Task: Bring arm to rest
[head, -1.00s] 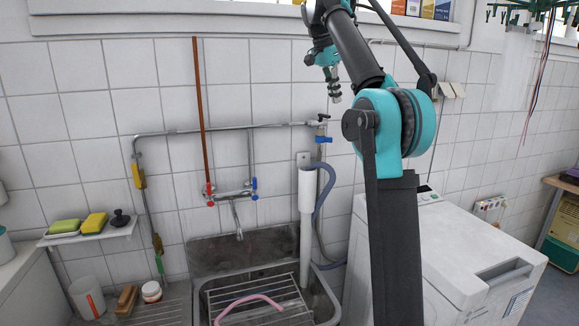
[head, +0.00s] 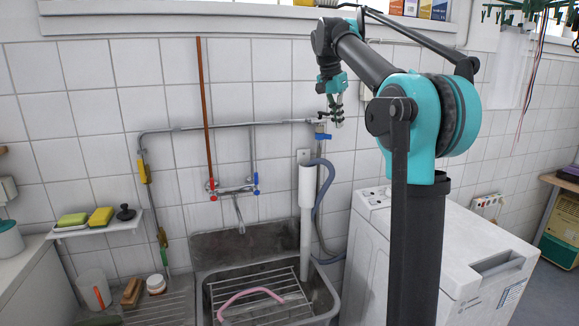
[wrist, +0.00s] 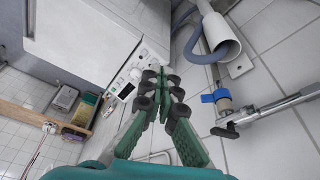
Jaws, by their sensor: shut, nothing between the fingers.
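My gripper (head: 338,120) hangs from my raised arm in the head view, in front of the tiled wall and near the blue-handled valve (head: 322,136). Its fingers also show in the wrist view (wrist: 164,82); they are together and hold nothing. The arm is bent, with its upper link reaching up and to the left from the large teal joint. My gripper looks clear of the pipe and wall, though the exact gap is hard to tell.
A sink (head: 330,300) with a wire rack and a pink hose (head: 250,294) lies below left. A white washing machine (head: 445,250) stands at the right. A grey drain hose (head: 328,210) and white standpipe (head: 305,190) run down the wall. A small shelf (head: 95,228) holds sponges.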

